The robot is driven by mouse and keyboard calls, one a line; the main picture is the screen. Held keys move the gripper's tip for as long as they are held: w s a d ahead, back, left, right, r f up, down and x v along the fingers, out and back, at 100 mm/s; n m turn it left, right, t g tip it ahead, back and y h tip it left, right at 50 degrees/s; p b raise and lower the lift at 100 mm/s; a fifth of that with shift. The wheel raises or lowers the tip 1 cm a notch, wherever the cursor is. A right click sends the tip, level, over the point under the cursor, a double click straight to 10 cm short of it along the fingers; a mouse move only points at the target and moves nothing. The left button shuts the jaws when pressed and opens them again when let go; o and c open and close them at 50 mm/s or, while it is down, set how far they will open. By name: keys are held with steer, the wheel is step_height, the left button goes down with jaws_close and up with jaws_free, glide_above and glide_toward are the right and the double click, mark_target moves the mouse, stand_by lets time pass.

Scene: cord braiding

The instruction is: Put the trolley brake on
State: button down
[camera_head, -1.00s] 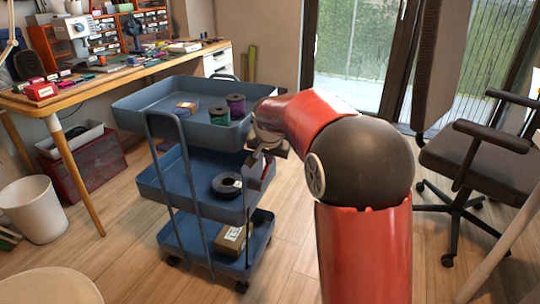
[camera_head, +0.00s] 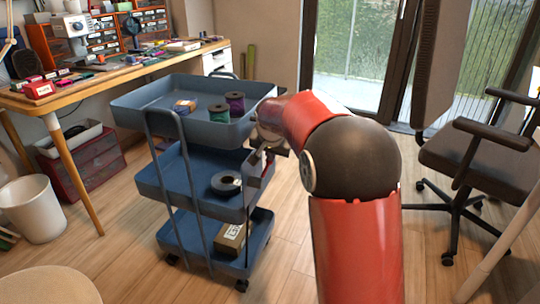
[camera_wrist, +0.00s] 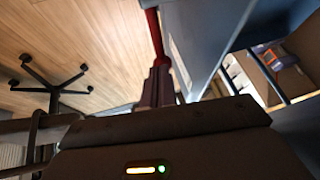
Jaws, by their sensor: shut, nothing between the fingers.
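The blue trolley (camera_head: 190,205) stands in the middle of the head view, with three trays, tube handles and dark castors (camera_head: 173,260). I cannot make out its brake in the head view. In the wrist view the dark fingers (camera_wrist: 160,85) are together and empty, close beside a blue trolley surface (camera_wrist: 200,35). A narrow red part (camera_wrist: 154,32) shows just beyond the fingertips; I cannot tell what it is or whether they touch it.
The trolley carries thread spools (camera_head: 219,113), a dark roll (camera_head: 226,183) and a box (camera_head: 231,238). A cluttered workbench (camera_head: 110,75) and white bin (camera_head: 32,208) are left. An office chair (camera_head: 480,160) is right. Wooden floor is open between trolley and chair.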

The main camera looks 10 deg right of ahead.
steer(key=shift+d+b+x, duration=0.2)
steer(key=shift+b+x, duration=0.1)
steer(key=shift+x, duration=0.65)
steer(key=shift+d+b+x, duration=0.15)
steer(key=shift+b+x, duration=0.1)
steer(key=shift+x, duration=0.7)
steer(key=shift+w+d+f+p, duration=0.15)
steer(key=shift+f+p, duration=0.15)
steer(key=shift+f, duration=0.45)
steer(key=shift+r, duration=0.1)
steer(key=shift+r+p, duration=0.6)
steer(key=shift+r, duration=0.1)
steer(key=v, duration=0.7)
steer(key=shift+r, duration=0.4)
